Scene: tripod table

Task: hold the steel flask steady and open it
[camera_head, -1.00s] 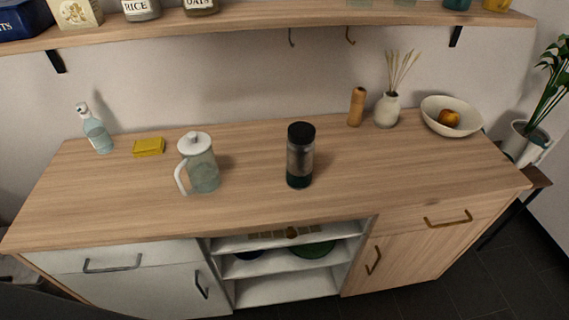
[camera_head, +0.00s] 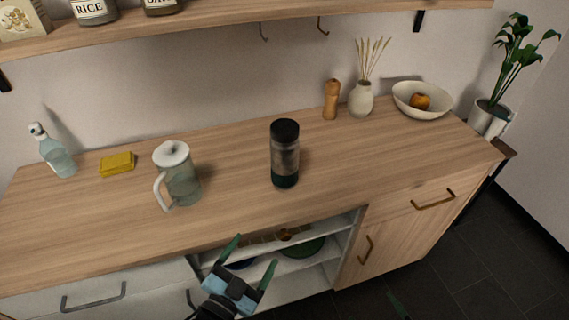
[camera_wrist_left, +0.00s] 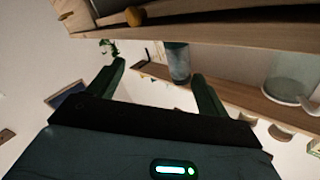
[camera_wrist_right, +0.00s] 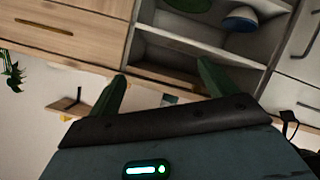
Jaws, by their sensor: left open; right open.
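The steel flask (camera_head: 285,160) stands upright near the middle of the wooden counter, with a black cap (camera_head: 285,130) and a dark lower band. It also appears between the fingers in the left wrist view (camera_wrist_left: 178,62), some way off. My left gripper (camera_head: 255,252) is open and empty, in front of the counter's front edge and lower than the flask. My right gripper (camera_wrist_right: 163,76) is open and empty in its wrist view, facing the cabinet front. In the head view only a green fingertip (camera_head: 398,305) shows at the bottom edge. Neither gripper touches the flask.
A glass pitcher (camera_head: 180,182) with a white lid stands left of the flask. Farther left are a yellow sponge (camera_head: 117,164) and a bottle (camera_head: 54,152). A pepper mill (camera_head: 331,100), vase (camera_head: 361,99) and bowl (camera_head: 408,103) stand at the back right. The counter's right front is clear.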

